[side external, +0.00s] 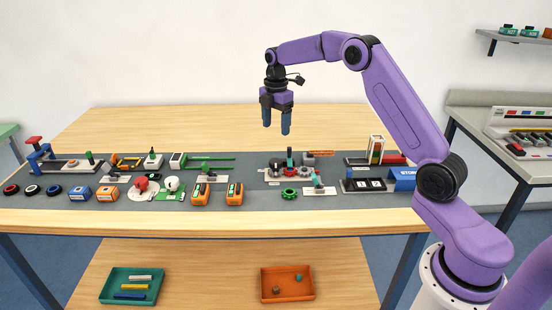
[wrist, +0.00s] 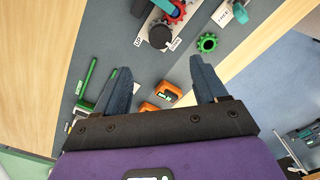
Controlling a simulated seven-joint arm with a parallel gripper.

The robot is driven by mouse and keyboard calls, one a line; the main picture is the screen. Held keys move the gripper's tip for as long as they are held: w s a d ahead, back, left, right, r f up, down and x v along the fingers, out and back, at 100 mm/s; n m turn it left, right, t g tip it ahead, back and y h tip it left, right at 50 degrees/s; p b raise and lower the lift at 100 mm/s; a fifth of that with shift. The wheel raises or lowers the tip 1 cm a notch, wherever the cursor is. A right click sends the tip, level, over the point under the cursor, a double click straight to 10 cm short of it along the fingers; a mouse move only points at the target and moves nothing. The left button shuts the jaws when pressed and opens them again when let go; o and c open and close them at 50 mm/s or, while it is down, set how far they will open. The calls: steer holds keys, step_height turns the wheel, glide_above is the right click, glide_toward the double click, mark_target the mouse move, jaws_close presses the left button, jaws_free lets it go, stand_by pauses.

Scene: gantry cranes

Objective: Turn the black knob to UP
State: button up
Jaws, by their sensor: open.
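The black knob (wrist: 160,36) shows in the wrist view on a pale plate, with a label reading UP at its left and another label at its lower right. Its pointer direction is too small to tell. In the side external view the knob's plate (side external: 290,177) lies at the middle of the bench, with a red gear and a teal handle on it. My gripper (side external: 276,128) is open and empty, high above the bench and above the plate's left part. In the wrist view my gripper (wrist: 160,72) has its fingers spread wide, with the knob beyond the fingertips.
A loose green gear (side external: 289,195) lies in front of the plate. Orange meters (side external: 234,194) stand to its left, and a small white plate (side external: 320,190) lies to its right. A blue box (side external: 402,179) is farther right. The air around my gripper is clear.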

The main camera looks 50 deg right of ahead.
mark_target(276, 161)
step_height(276, 161, down, 13)
steer(key=shift+r, duration=0.15)
stand_by(0.4)
steer(key=c, duration=1.1)
